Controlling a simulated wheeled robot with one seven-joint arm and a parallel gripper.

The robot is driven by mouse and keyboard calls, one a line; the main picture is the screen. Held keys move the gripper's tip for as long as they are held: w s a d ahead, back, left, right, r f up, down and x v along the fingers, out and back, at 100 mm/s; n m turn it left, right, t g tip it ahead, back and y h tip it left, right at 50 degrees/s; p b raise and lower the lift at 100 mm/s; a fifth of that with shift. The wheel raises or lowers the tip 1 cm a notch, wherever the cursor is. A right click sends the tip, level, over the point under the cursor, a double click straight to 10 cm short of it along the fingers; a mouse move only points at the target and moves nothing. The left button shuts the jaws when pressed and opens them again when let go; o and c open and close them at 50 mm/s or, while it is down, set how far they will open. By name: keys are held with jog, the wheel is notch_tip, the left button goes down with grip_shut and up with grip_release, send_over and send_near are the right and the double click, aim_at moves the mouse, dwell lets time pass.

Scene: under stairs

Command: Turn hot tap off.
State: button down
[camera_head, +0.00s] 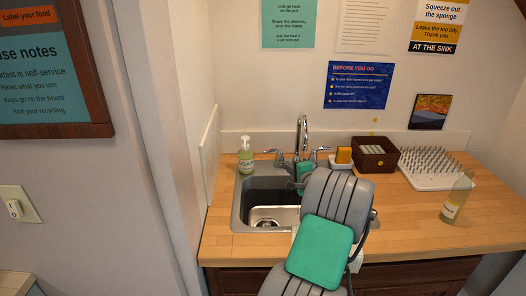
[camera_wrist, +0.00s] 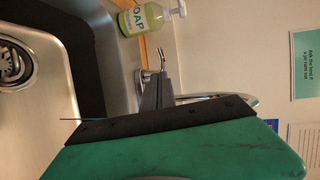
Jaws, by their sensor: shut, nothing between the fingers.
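The sink (camera_head: 236,212) is set into the wooden counter, with a chrome tap spout (camera_head: 302,128) behind it. A lever handle stands on each side of the spout, the left one (camera_head: 279,157) and the right one (camera_head: 319,151). No hot or cold mark is readable. My gripper (camera_head: 304,178) is shut and empty over the basin, in front of the spout base; my arm hides part of the basin. In the wrist view my green and black gripper (camera_wrist: 165,130) fills the lower part.
A soap bottle (camera_head: 245,158) stands left of the tap, near the left handle. A sponge in a white holder (camera_head: 342,165), a brown box (camera_head: 376,165), a spiked white rack (camera_head: 437,183) and a glass bottle (camera_head: 456,198) stand right.

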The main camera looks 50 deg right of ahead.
aim_at(270, 152)
jog(key=p+x, duration=0.4)
jog(key=x, duration=1)
jog(key=shift+w+d, duration=0.1)
jog(key=shift+w, duration=0.1)
jog(key=shift+d, duration=0.1)
